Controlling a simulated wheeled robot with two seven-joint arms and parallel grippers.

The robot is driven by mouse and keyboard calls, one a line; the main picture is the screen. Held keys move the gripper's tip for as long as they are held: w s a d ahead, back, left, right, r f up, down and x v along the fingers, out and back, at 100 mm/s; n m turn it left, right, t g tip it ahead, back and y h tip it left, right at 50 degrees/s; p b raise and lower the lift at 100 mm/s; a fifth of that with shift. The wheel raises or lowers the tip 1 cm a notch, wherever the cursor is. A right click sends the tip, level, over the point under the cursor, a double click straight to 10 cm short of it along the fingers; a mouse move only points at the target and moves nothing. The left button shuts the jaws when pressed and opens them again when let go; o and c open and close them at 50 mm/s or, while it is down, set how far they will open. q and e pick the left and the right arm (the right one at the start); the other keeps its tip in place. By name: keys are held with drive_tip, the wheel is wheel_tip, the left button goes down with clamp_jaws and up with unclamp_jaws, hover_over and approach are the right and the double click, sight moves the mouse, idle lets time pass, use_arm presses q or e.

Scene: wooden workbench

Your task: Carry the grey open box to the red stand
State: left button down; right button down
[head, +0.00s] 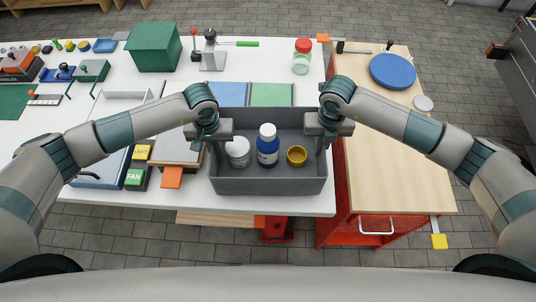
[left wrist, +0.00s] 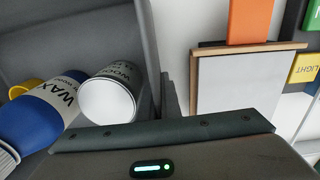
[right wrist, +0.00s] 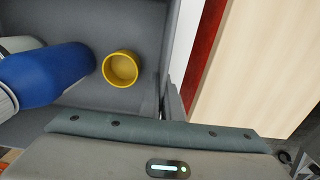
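The grey open box (head: 268,187) is at the front of the white bench, holding a white tin (head: 238,152), a blue-and-white bottle (head: 267,150) and a yellow cup (head: 297,156). My left gripper (head: 210,140) is shut on its left wall. My right gripper (head: 327,138) is shut on its right wall. The box walls (left wrist: 141,45) (right wrist: 172,40) run down to the fingers in both wrist views. The box looks level; I cannot tell whether it touches the bench. The red stand (head: 340,205) with a pale wooden top (head: 395,170) is at the right.
A red-lidded jar (head: 302,60) stands on the bench behind the box. Blue and green panels (head: 270,95) lie just behind it.

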use_arm(q)
drive_tip(key=shift+r+p, duration=1.45)
drive_tip(key=shift+r, duration=0.25)
